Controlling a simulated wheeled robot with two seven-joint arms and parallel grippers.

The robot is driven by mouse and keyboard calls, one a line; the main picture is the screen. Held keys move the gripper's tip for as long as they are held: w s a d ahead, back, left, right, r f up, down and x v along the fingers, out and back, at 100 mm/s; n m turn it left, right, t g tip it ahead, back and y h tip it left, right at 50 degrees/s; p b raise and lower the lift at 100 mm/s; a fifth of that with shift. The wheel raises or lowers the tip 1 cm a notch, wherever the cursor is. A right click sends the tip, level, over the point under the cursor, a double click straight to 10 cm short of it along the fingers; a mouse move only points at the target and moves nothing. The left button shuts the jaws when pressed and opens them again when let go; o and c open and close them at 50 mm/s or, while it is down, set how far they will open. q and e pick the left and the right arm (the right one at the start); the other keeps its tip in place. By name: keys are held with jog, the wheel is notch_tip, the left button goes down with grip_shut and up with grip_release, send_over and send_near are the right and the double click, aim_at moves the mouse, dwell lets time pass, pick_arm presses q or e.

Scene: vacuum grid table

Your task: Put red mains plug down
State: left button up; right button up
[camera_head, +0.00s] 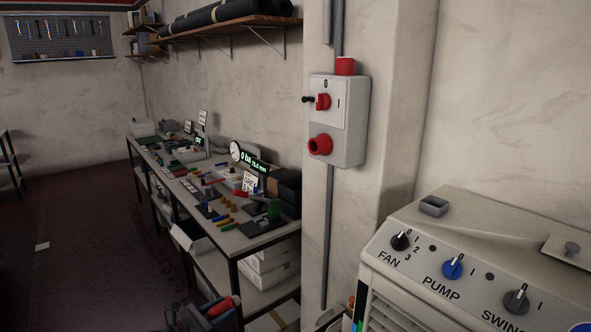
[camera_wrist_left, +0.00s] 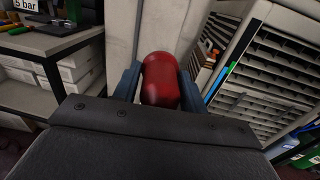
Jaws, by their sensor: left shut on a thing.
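My left gripper (camera_head: 226,304) is low in the head view, in front of the workbench's lower shelf. It is shut on the red mains plug (camera_head: 220,308) and holds it clear of any surface that I can see. In the left wrist view the plug (camera_wrist_left: 160,80) is a rounded red cylinder between the two blue-grey fingers. Its far end is hidden. My right gripper is not in view.
A grey wall box (camera_head: 353,120) carries a red switch knob and a red socket (camera_head: 320,145). A cooler (camera_head: 440,235) with dials stands at right. The workbench (camera_head: 245,243) is crowded with small parts. Dark floor (camera_head: 90,240) is mostly clear at left.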

pick_arm(q)
jog(key=a, duration=1)
jog(key=shift+r, duration=0.25)
jog(key=shift+s+d+r, duration=0.1)
jog(key=shift+s+d, duration=0.15)
jog(key=s+d+r, duration=0.1)
jog(key=s+r+n+t+y, duration=0.1)
jog(key=shift+s+d+y, duration=0.3)
jog(key=shift+d, duration=0.05)
jog(key=shift+s+r+n+t+y, duration=0.4)
jog(key=shift+n+t+y, duration=0.1)
jog(key=shift+n+t, duration=0.1)
jog(key=shift+s+a+y, duration=0.1)
jog(key=shift+s+y, duration=0.15)
jog(key=shift+y, duration=0.05)
